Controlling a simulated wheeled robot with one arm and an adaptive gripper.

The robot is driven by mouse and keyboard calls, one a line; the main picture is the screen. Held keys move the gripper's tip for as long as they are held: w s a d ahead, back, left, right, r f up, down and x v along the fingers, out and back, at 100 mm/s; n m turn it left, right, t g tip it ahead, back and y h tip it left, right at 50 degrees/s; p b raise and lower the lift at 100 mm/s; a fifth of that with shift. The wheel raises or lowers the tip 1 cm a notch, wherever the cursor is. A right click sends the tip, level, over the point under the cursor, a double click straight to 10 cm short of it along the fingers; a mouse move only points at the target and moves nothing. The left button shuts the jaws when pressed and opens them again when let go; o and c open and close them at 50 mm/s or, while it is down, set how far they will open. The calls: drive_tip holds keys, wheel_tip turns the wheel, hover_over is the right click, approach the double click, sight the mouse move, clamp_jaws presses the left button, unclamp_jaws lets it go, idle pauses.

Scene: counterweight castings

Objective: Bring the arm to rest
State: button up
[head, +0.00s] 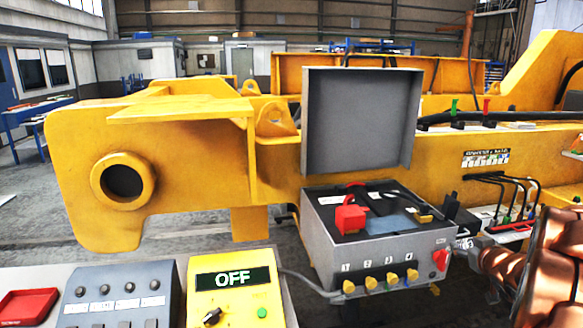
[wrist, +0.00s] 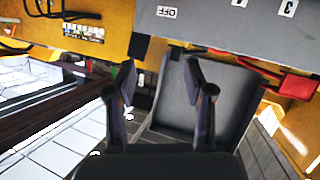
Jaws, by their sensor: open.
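My gripper (wrist: 160,80) shows in the wrist view with its two dark fingers spread apart and nothing held between them. Behind and beyond the fingers is a dark grey panel (wrist: 228,100). A grey box face with an OFF label (wrist: 225,18) crosses the top of that view, and I see no contact between it and the fingers. I cannot make out the gripper's fingers in the head view.
A grey control box (head: 350,262) with a raised lid (head: 360,118) stands before a large yellow casting (head: 150,180). A yellow panel reading OFF (head: 232,300) and a blue-grey switch panel (head: 120,300) are in front. Cables (head: 515,185) hang at right. Floor shows at left.

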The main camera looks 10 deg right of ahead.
drive_tip(key=s+a+f+g, duration=0.1)
drive_tip(key=s+a+g, duration=0.25)
drive_tip(key=a, duration=0.45)
drive_tip(key=s+a+f+m+g, duration=0.1)
drive_tip(key=s+a+g, duration=0.1)
drive_tip(key=s+a, duration=0.35)
drive_tip(key=s+a+f+g, duration=0.2)
drive_tip(key=s+a+g, duration=0.1)
drive_tip(key=a, duration=0.6)
drive_tip(key=s+a+f+n+g+y, duration=0.1)
drive_tip(key=s+a+g+y, duration=0.4)
drive_tip(key=s+a, duration=1.4)
drive_tip(key=shift+s+a+f+n+g, duration=0.15)
drive_tip(key=shift+s+f+n+g, duration=0.05)
drive_tip(key=shift+s+n+g, duration=0.5)
